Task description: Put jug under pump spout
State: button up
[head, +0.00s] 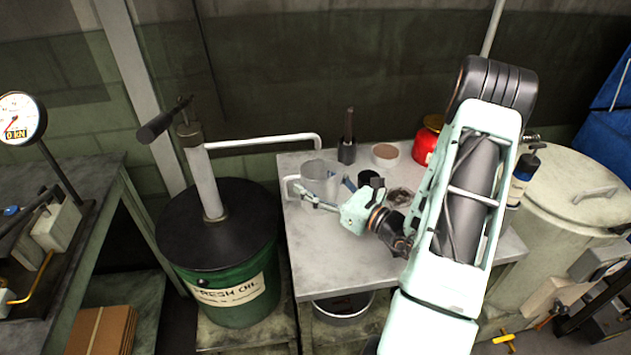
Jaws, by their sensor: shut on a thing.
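The jug (319,172) is a grey, upright vessel with a pale handle on its left side, near the left end of the grey table. My gripper (328,191) is shut on the jug, with one finger at the left and one at the right of its body. The pump (204,180) stands on the green fresh oil drum (228,299). Its white spout (262,141) runs right and bends down at its end, which shows just above the jug's rim in the picture. I cannot tell whether the jug touches the table or lines up in depth with the spout.
The grey table (345,265) bears a dark bottle-like item (347,140), a copper-coloured pot (385,155), a small black cup (370,180) and a red can (426,143). A pale lidded drum (570,195) stands at right. The table's front left is clear.

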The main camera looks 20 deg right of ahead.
jog(key=shift+f, duration=0.15)
jog(key=o, duration=1.3)
jog(key=shift+r, duration=0.2)
jog(key=v, duration=1.2)
jog(key=shift+a, duration=0.1)
